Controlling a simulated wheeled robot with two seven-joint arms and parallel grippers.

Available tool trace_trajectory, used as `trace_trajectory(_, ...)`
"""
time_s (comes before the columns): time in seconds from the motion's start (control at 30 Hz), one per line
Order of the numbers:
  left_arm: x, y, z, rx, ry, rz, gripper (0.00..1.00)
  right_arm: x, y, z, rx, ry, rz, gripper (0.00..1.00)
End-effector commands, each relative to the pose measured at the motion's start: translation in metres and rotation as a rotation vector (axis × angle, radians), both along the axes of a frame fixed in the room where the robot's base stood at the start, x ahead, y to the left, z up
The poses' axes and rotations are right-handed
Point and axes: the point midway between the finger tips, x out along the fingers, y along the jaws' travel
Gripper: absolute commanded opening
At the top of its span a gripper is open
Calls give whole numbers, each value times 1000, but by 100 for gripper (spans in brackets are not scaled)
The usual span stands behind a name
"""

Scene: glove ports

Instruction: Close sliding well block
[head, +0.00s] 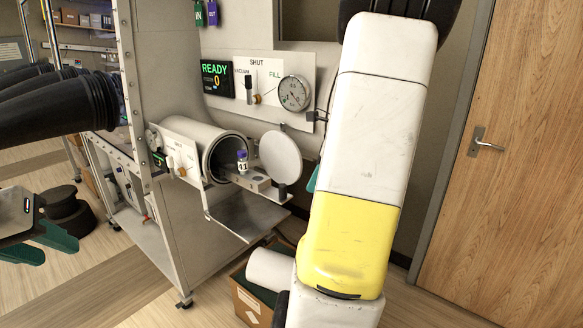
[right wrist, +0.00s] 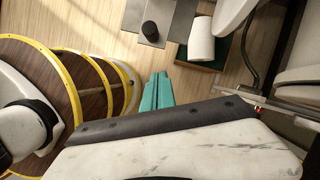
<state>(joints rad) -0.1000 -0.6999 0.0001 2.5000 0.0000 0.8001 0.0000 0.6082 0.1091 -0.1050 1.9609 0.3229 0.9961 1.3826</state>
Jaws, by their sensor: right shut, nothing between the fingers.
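A grey sliding block (head: 257,184) sticks out of the open mouth of a small round chamber (head: 213,148) in the head view. A small vial (head: 242,163) with a purple cap and a label reading 41 stands upright on it. The round white door (head: 280,157) is swung open to the right. My left gripper (head: 42,246) is at the lower left, away from the block, with its teal fingers apart and empty. My right gripper (right wrist: 157,92) is shut and empty in the right wrist view; in the head view my own arm hides most of it.
A panel with a READY display (head: 217,79) and a gauge (head: 294,94) is above the chamber. A shelf (head: 247,217) lies below the block. A cardboard box (head: 250,300) with a white roll (head: 270,270) stands on the floor. Black gloves (head: 60,106) jut out at left.

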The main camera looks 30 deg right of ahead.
Motion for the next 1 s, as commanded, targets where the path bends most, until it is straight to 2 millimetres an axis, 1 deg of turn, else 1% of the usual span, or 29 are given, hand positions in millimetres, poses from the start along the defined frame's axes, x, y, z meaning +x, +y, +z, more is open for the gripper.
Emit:
trace_trajectory(0.03,0,0,0,0,0,0,36,2,4,-12,4,4,2,0)
trace_trajectory(0.13,0,0,0,0,0,0,36,6,10,-30,3,3,3,0)
trace_trajectory(0.2,0,0,0,0,0,0,36,16,20,-26,-1,-2,6,0)
trace_trajectory(0.3,0,0,0,0,0,0,36,25,29,-26,0,-1,5,0)
trace_trajectory(0.4,0,0,0,0,0,0,36,30,35,-26,-1,-1,3,0)
trace_trajectory(1.0,0,0,0,0,0,0,36,36,40,-26,-1,-1,3,0)
